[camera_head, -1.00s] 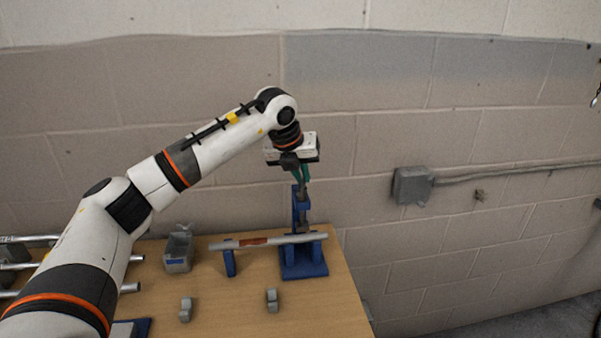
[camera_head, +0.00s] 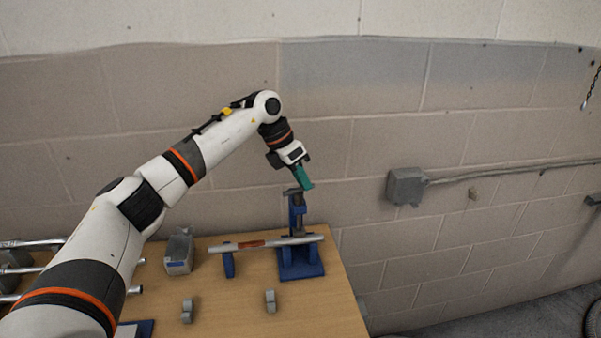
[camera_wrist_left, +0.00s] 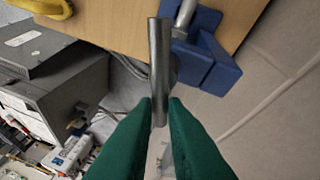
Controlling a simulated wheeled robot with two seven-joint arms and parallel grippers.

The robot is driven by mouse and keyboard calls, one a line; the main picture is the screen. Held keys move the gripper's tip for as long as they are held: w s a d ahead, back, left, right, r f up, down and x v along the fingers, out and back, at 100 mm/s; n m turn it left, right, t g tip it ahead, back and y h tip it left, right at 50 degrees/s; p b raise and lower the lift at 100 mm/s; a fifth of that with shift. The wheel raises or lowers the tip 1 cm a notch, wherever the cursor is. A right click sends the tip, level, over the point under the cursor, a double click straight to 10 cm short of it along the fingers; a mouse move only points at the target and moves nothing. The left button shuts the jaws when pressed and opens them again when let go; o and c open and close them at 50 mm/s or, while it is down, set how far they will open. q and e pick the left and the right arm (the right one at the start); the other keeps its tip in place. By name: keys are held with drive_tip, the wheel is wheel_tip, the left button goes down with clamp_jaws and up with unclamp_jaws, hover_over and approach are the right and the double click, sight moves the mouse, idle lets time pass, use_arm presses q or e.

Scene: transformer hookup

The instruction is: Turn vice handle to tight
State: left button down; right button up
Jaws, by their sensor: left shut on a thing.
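The blue vice (camera_head: 298,256) stands at the right end of the wooden table, with a silver pipe (camera_head: 266,243) lying across it. The vice handle, a grey metal bar (camera_wrist_left: 160,62), shows in the left wrist view above the blue vice body (camera_wrist_left: 208,55). My left gripper (camera_head: 304,180) has green fingers and is at the top of the vice. In the left wrist view the fingers (camera_wrist_left: 160,108) are closed on one end of the handle bar. The vice screw is mostly hidden behind the bar. My right gripper is not in view.
A blue support (camera_head: 229,264) holds the pipe's left part. A grey bin (camera_head: 179,252) and two small grey fittings (camera_head: 187,311) (camera_head: 270,300) are on the wooden table (camera_head: 235,318). A grey wall box (camera_head: 405,187) is to the right. Several pipes lie at the left.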

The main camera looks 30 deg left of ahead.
use_arm(q)
drive_tip(key=m, duration=0.1)
drive_tip(key=m+g+p, duration=0.1)
drive_tip(key=m, duration=0.1)
drive_tip(key=shift+d+r+m+g+h, duration=0.15)
drive_tip(key=shift+d+m+g+h, duration=0.05)
drive_tip(key=shift+m+g+h, duration=0.1)
drive_tip(key=shift+s+d+m+g+p, duration=0.15)
drive_tip(key=shift+m+g+p, duration=0.55)
drive_tip(key=shift+m, duration=1.5)
drive_tip(key=c, duration=1.5)
unclamp_jaws()
drive_tip(key=shift+g, duration=0.3)
